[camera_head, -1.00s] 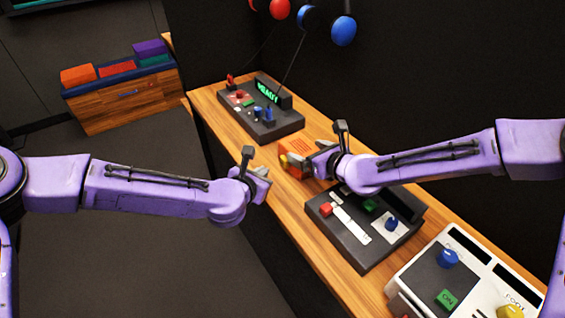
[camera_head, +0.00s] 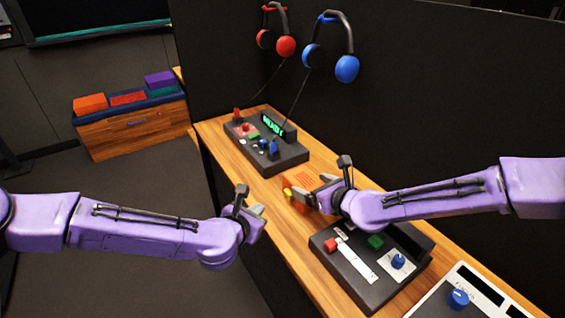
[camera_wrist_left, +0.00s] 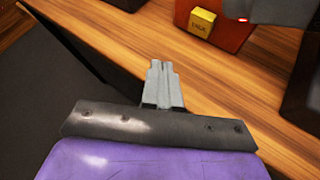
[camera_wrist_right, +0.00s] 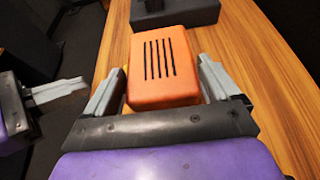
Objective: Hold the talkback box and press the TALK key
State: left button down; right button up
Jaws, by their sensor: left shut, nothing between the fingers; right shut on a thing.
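The orange talkback box (camera_wrist_right: 163,68) with dark slots on top stands on the wooden counter. My right gripper (camera_wrist_right: 160,90) is shut on it, one finger on each side; the box is partly hidden by that gripper (camera_head: 308,194) in the head view. The yellow TALK key (camera_wrist_left: 202,22) is on the box's face towards my left arm, and it also shows in the head view (camera_head: 288,194). My left gripper (camera_wrist_left: 162,66) is shut and empty, a short gap from the key, near the counter's front edge; it also shows in the head view (camera_head: 260,212).
A dark panel with a green READY display (camera_head: 268,150) stands behind the box. Another dark panel (camera_head: 372,272) with red, green and blue controls is in front, beside a white console (camera_head: 470,280). Red (camera_head: 285,45) and blue (camera_head: 346,68) headsets hang on the dark wall.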

pick_arm(q)
jog(key=s+a+r, duration=0.2)
jog(key=s+r, duration=0.4)
jog(key=shift+s+a+r, duration=0.25)
jog(key=shift+a+r, duration=0.15)
dwell(0.4)
pick_arm(e)
jog(key=o, duration=0.9)
jog(key=shift+c, duration=0.2)
jog(key=v, duration=1.1)
jog(key=shift+d, duration=0.15)
jog(key=shift+s+d+r, duration=0.15)
jog(key=shift+s, duration=0.2)
